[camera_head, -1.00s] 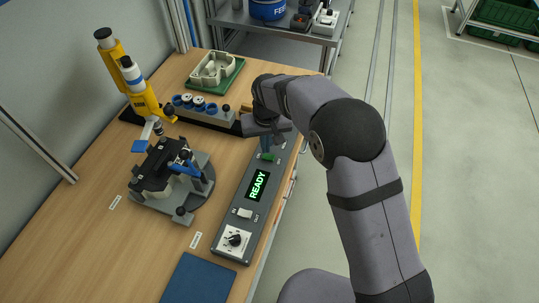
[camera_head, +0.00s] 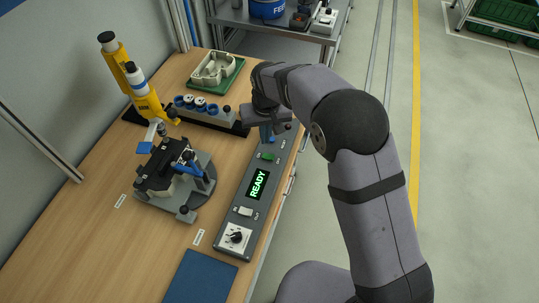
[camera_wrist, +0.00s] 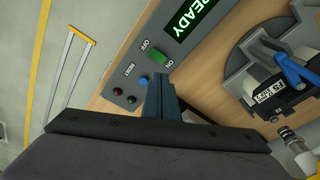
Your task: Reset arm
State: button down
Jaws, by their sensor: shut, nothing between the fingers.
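The grey control panel (camera_head: 230,228) lies along the table's right edge, and its display (camera_head: 258,185) reads READY in green. My gripper (camera_head: 267,134) is over the panel's far end, its fingertips close together and empty. In the wrist view, the fingertips (camera_wrist: 158,80) show over the panel, just short of the green switch (camera_wrist: 161,57) marked ON and OFF. A blue button (camera_wrist: 143,79) is beside the fingertips, with a small label near it. A dark red button (camera_wrist: 117,91) and a dark button (camera_wrist: 131,99) are also visible. I cannot tell whether the fingers touch the panel.
A fixture with a blue-handled clamp (camera_head: 175,175) stands left of the panel. Behind it are a yellow tool (camera_head: 145,95), a rack with blue rings (camera_head: 200,107) and a green tray with a pale part (camera_head: 217,70). A blue mat (camera_head: 200,278) lies at the front. Bare wood lies left.

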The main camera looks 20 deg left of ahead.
jog(key=s+d+f, duration=0.2)
jog(key=s+d+f+n+g, duration=0.1)
jog(key=s+d+f, duration=0.1)
jog(key=s, duration=0.1)
jog(key=s+d+f+g+h, duration=0.1)
jog(key=s+d+f, duration=0.1)
jog(key=shift+s+d+f+n, duration=0.15)
jog(key=shift+s+f+n, duration=0.1)
jog(key=shift+s+n, duration=0.15)
jog(key=s+d+r+m+g, duration=0.1)
jog(key=s+d+r+m, duration=0.15)
jog(key=s+d, duration=0.65)
jog(key=s+d+r+m+g, duration=0.1)
jog(key=s+d+r+m, duration=0.15)
jog(key=s+d, duration=0.7)
jog(key=w+d+r+m+t, duration=0.2)
jog(key=w+d+r, duration=0.3)
jog(key=w+d, duration=0.2)
jog(key=d, duration=0.2)
jog(key=shift+d+r+m, duration=0.2)
jog(key=shift+d+m, duration=0.15)
jog(key=shift+m, duration=0.05)
